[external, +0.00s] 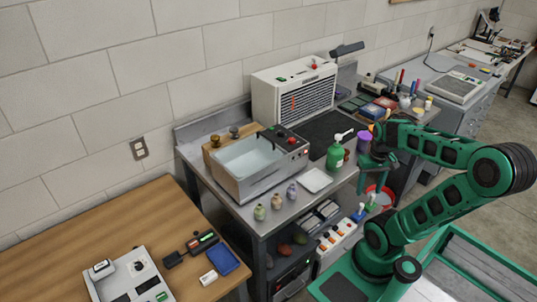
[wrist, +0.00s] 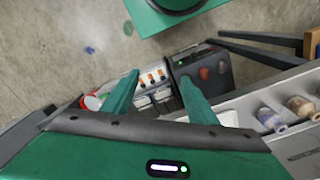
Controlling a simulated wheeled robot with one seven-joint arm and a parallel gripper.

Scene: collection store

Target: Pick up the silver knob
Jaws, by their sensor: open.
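I cannot make out a clearly silver knob in either view. Two small knob-shaped pieces, one brownish-gold (external: 215,140) and one dark brown (external: 234,132), stand on a wooden board (external: 211,158) behind the metal water basin (external: 235,185) in the external view. My gripper (external: 372,181) hangs at the right front edge of the metal bench, well to the right of those pieces. In the wrist view its two green fingers (wrist: 160,82) are spread apart with nothing between them, pointing down past the bench edge toward the lower shelf and floor.
A green pump bottle (external: 336,155), a purple cup (external: 365,140) and a white tray (external: 315,180) stand on the bench near my gripper. Several small bottles line its front, some also in the wrist view (wrist: 270,119). A white box with orange switches (wrist: 152,80) sits below.

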